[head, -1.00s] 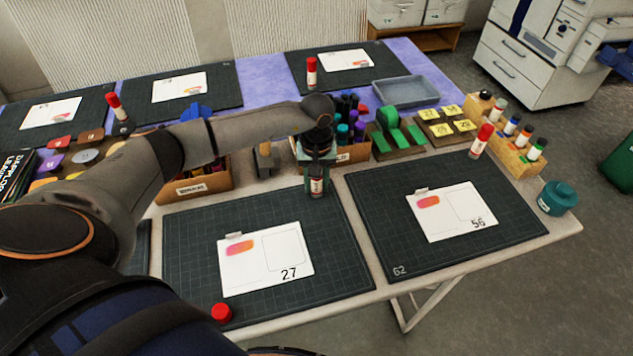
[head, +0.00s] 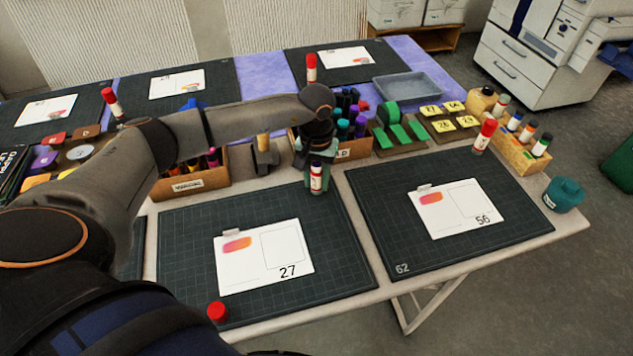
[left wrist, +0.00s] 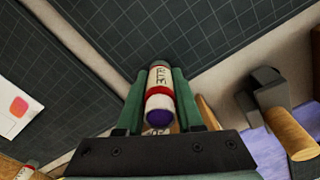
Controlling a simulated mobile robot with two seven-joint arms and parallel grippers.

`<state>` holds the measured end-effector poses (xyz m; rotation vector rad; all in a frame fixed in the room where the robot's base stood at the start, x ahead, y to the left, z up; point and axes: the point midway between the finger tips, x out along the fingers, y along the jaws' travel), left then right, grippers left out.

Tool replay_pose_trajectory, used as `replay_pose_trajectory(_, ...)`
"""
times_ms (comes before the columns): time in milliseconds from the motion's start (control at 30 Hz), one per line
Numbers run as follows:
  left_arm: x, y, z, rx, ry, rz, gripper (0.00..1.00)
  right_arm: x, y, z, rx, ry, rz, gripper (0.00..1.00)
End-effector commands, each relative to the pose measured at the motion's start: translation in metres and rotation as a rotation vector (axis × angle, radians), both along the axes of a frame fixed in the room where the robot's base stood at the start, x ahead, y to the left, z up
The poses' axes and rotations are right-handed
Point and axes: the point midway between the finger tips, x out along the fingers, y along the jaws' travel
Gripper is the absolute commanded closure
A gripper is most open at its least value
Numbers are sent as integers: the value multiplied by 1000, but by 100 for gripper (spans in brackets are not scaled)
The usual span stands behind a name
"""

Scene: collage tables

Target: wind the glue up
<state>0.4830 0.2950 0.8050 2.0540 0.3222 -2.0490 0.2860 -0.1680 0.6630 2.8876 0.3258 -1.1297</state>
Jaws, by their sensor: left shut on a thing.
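In the left wrist view, the glue stick (left wrist: 158,92) sits between the green fingers (left wrist: 157,100). It has a white printed label, a red band and a purple end facing the camera. How far its glue is out cannot be seen. A loose red cap (head: 217,312) sits at the front left of the dark cutting mat (head: 340,250). My right gripper is not in view.
A card marked 27 (head: 262,282) lies on the mat. A card marked 56 (head: 452,230) lies on the right mat. Red-capped glue sticks stand elsewhere, one near the right crate (head: 484,137). Boxes of markers and a teal jar (head: 563,195) line the mats' back and right.

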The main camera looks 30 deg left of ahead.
Motion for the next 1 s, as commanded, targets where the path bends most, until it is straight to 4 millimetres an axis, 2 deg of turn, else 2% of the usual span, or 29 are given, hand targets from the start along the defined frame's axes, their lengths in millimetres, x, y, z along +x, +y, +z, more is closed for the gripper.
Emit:
replay_pose_trajectory(200, -1, 2, -5, 5, 1, -180, 100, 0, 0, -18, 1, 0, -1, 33)
replay_pose_trajectory(467, -1, 2, -2, 5, 3, -342, 100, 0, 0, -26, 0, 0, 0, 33)
replay_pose_trajectory(700, -1, 2, -3, 5, 4, -580, 100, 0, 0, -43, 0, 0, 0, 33)
replay_pose_trajectory(1000, -1, 1, 0, 4, 4, -640, 100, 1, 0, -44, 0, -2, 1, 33)
